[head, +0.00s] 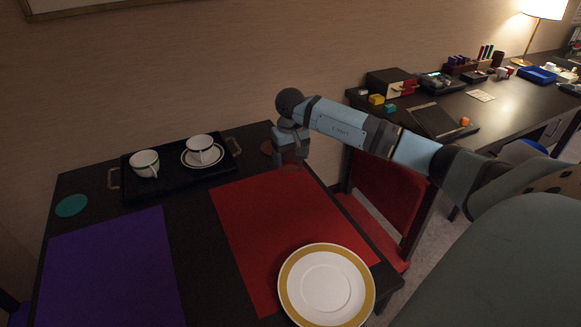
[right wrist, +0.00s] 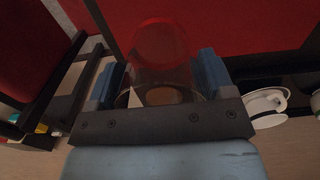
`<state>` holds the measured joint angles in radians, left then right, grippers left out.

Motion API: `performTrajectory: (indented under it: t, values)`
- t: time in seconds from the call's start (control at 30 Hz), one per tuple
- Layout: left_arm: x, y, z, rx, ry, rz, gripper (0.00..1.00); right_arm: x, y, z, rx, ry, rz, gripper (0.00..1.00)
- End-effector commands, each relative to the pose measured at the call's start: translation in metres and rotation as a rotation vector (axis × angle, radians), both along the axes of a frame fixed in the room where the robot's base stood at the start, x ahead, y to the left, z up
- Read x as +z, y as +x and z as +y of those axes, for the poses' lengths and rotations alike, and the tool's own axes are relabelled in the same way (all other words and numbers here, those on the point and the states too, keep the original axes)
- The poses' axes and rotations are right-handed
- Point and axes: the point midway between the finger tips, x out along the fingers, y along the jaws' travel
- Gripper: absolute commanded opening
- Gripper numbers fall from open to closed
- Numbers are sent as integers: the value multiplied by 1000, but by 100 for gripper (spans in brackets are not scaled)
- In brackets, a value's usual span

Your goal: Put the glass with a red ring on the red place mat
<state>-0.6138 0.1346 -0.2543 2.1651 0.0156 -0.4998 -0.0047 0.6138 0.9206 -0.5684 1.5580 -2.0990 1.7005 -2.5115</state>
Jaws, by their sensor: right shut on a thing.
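My right gripper (head: 290,155) is over the back edge of the dark table, beside the far right corner of the red place mat (head: 265,230). In the right wrist view, the right gripper (right wrist: 161,76) is shut on a clear glass with a red ring (right wrist: 160,42), which sits between the two blue fingers. In the head view the glass is mostly hidden or too faint to make out. I cannot tell whether it touches the table. The red mat also shows in the right wrist view (right wrist: 225,20). My left gripper is not in view.
A white plate with a gold rim (head: 325,250) covers the mat's near right corner. A black tray (head: 130,187) with two cups stands at the back left. A brown coaster (head: 266,147) lies by the gripper. A red chair (head: 385,190) stands right of the table.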

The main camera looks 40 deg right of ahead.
Motion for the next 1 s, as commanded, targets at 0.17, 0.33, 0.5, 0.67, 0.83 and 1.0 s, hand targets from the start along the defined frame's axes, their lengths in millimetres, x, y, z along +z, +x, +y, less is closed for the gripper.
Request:
performTrajectory:
  t: [0.17, 0.33, 0.5, 0.67, 0.83, 1.0]
  values:
    - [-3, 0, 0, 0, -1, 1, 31, -23, -1, 1, 0, 2, 4, 46]
    - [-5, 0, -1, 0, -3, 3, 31, -42, 0, 0, -1, 1, 1, 46]
    - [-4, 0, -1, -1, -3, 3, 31, -41, 0, 0, 0, 0, -1, 46]
    - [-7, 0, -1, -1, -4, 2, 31, -45, 0, 0, 0, 0, -1, 46]
    - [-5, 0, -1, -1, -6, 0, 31, -45, 0, 0, 0, 0, 0, 100]
    - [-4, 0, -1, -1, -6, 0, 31, -44, 0, 0, 0, 0, 0, 100]
